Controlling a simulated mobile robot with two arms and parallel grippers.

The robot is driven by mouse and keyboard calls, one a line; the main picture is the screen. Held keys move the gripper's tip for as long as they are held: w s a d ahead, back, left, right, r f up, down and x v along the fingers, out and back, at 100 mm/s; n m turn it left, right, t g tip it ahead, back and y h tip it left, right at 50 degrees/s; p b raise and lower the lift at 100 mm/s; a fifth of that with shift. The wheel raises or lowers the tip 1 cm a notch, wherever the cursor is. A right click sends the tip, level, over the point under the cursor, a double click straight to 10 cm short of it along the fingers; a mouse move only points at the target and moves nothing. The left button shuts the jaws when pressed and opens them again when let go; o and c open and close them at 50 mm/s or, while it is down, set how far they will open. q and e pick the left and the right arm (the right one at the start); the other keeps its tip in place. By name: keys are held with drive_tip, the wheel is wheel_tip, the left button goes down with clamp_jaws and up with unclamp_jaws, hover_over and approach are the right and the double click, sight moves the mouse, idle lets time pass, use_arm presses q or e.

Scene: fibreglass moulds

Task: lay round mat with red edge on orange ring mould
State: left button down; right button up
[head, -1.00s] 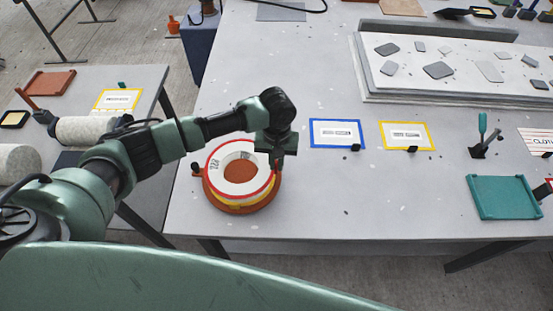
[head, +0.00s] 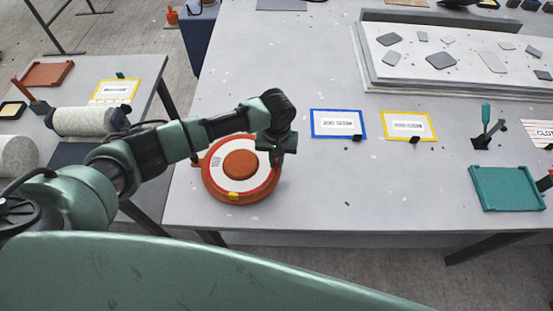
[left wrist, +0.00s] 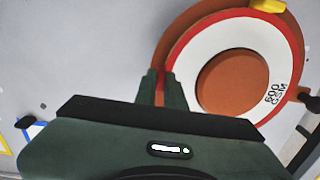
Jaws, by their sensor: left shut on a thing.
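The round white mat with the red edge (head: 221,175) lies around the raised centre of the orange ring mould (head: 240,200). The centre shows through the mat's hole, and the mould's rim shows outside the red edge. The mat (left wrist: 210,42) and mould (left wrist: 172,50) also show in the left wrist view. My left gripper (head: 275,158) is at the mat's right side in the head view. In the left wrist view its fingers (left wrist: 160,90) are shut on the mat's red edge. My right gripper is not in view.
A yellow piece (head: 233,195) is at the mould's front rim. Blue-framed (head: 338,135) and yellow-framed (head: 409,138) cards lie to the right, with a teal tray (head: 507,188) beyond. A low pale slab (head: 465,90) is at the back right. The table's front edge is close to the mould.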

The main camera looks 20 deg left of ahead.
use_arm(q)
drive_tip(key=shift+f, duration=0.25)
idle(0.3)
drive_tip(key=c, duration=1.4)
unclamp_jaws()
wheel_tip(320, 180, up, 8)
drive_tip(key=shift+f+b, duration=0.1)
drive_tip(key=shift+b, duration=0.5)
